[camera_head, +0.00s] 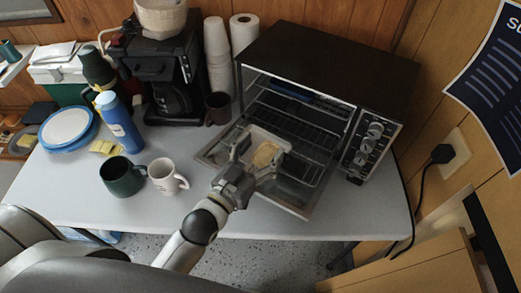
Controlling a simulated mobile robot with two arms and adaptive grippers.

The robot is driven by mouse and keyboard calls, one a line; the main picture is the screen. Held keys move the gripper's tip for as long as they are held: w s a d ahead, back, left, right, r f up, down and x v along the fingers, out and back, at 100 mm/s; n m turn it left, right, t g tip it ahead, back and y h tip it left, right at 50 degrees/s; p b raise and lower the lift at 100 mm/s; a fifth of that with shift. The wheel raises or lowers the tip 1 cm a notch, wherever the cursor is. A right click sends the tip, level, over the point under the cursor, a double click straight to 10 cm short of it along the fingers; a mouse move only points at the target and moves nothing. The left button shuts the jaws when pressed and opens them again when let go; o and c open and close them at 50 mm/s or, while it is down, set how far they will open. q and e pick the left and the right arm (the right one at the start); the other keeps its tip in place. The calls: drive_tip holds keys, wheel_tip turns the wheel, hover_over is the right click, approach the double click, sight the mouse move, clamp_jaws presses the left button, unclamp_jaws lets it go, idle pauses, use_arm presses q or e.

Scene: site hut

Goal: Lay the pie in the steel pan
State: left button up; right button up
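The pie (266,152) is a small tan, roundish piece. It shows over a pale grey, square-edged pan (284,143), which seems to be the steel pan, at the oven's open front. The pie looks to be inside the pan's outline; whether it rests flat on the bottom is hard to tell. My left gripper (257,157) reaches up from below with its fingers spread apart, one on each side of the pie's near part. A strip of pan shows between the left finger and the pie. The fingers hide part of the pan's near side. My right gripper is not in view.
The black toaster oven (330,55) stands open, its door (290,198) folded down below the gripper. A white mug (165,178), green mug (122,176), blue bottle (118,125) and coffee maker (158,70) stand to the left. The table's right front (370,215) is clear.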

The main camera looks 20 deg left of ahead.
use_arm(q)
drive_tip(key=shift+s+f, duration=0.1)
drive_tip(key=shift+f, duration=0.45)
drive_tip(key=shift+r, duration=0.55)
drive_tip(key=b+v, duration=0.1)
drive_tip(key=v, duration=1)
drive_tip(key=shift+s+r, duration=0.4)
drive_tip(key=shift+r, duration=0.05)
drive_tip(key=shift+a, duration=0.1)
